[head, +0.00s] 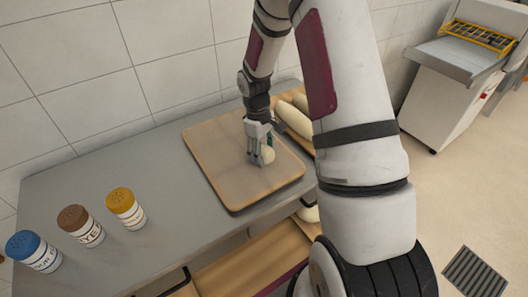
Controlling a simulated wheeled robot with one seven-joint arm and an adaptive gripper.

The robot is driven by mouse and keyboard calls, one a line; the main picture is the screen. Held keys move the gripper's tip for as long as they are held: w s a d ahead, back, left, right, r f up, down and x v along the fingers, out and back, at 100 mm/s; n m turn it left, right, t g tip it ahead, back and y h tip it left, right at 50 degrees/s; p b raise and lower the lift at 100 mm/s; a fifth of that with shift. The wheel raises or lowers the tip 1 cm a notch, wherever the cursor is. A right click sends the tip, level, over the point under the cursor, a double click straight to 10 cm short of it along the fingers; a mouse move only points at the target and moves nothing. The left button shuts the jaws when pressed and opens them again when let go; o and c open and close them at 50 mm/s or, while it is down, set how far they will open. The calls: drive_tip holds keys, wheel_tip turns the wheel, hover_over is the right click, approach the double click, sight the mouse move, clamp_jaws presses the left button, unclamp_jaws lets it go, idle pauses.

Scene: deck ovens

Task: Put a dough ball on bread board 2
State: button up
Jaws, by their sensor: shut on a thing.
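A pale dough ball (267,154) is between the fingers of my gripper (261,159), which is shut on it. The gripper points down over a wooden bread board (215,160) on the grey table. The ball is at or just above the board's surface, right of its middle; I cannot tell if it touches. Another board (312,149) lies to the right, partly hidden by my arm, with long pale dough pieces (294,118) on it. No number shows on either board.
Three shakers with blue (22,244), brown (72,217) and yellow (120,199) lids stand at the table's left. A tiled wall runs behind. A lower wooden shelf (235,266) shows below the table (80,180). A white machine (450,95) stands at the far right.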

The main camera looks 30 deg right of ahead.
drive_tip(key=shift+f, duration=0.3)
drive_tip(key=o, duration=1.1)
drive_tip(key=shift+c, duration=0.2)
wheel_tip(320, 180, up, 12)
drive_tip(key=w, duration=0.1)
drive_tip(key=s+a+r+m+t, duration=0.1)
drive_tip(key=s+a+r+t, duration=0.1)
drive_tip(key=s+a+r, duration=0.35)
drive_tip(key=s+a+r+m+t, duration=0.1)
drive_tip(key=s+a+r, duration=0.2)
drive_tip(key=r, duration=0.6)
drive_tip(key=s+a+r+m+t, duration=0.1)
drive_tip(key=s+a+r, duration=0.1)
drive_tip(key=s, duration=0.5)
drive_tip(key=s+a+r+m+t, duration=0.1)
drive_tip(key=s+a+r+t, duration=0.1)
drive_tip(key=s, duration=0.4)
drive_tip(key=shift+s+a+r+t+y+b, duration=0.3)
drive_tip(key=shift+s+a+r+b, duration=0.1)
drive_tip(key=shift+a, duration=0.4)
